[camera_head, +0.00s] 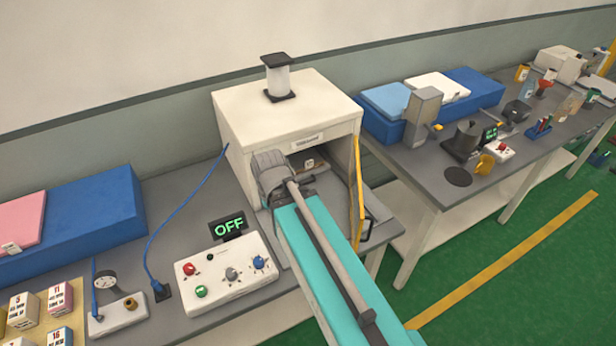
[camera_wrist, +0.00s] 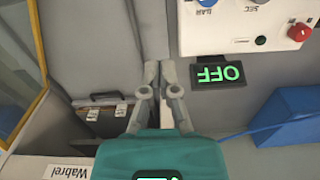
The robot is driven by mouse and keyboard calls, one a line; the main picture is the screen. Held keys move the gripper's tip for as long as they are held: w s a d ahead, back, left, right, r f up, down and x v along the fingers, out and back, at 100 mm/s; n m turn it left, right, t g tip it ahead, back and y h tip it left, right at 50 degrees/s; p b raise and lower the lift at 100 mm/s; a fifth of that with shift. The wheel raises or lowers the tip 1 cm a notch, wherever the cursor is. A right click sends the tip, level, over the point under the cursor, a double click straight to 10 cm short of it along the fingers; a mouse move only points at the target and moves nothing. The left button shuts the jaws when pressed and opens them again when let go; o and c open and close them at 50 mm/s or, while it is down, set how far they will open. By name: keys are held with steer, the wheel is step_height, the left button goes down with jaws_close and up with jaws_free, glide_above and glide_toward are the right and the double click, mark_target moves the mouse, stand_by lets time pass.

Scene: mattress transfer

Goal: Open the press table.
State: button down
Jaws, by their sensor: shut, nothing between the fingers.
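The press is a white box (camera_head: 265,125) with a small cylinder (camera_head: 279,78) on top. Its framed door (camera_head: 357,195) stands open to the right. My arm covers much of its front, and the press table inside is mostly hidden in the head view. In the wrist view, a dark handle bar (camera_wrist: 97,98) with small metal fittings shows inside the press, left of my gripper (camera_wrist: 161,72). My fingers are together and empty, apart from the handle in the picture. I cannot tell the depth between them. My fingertips are hidden in the head view.
A control box (camera_head: 228,278) with coloured knobs and an OFF display (camera_head: 228,227) stands left of my arm. A blue cable (camera_head: 180,212) runs to the press. Blue blocks (camera_head: 95,228) and labelled boxes (camera_head: 57,298) lie at left. A second bench (camera_head: 420,172) is at right.

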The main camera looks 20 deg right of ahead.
steer(key=shift+w+a, duration=0.1)
steer(key=shift+a, duration=0.2)
steer(key=t+b, duration=0.9)
steer(key=b, duration=0.8)
glide_toward(304, 179)
steer(key=v, duration=0.3)
steer(key=shift+d+r+n+y, duration=0.25)
steer(key=shift+r+n+y, duration=0.05)
steer(key=shift+n, duration=0.1)
steer(key=shift+w+f, duration=0.15)
steer(key=shift+b+x, duration=3.5)
steer(key=shift+x, duration=1.35)
steer(key=shift+f, duration=0.1)
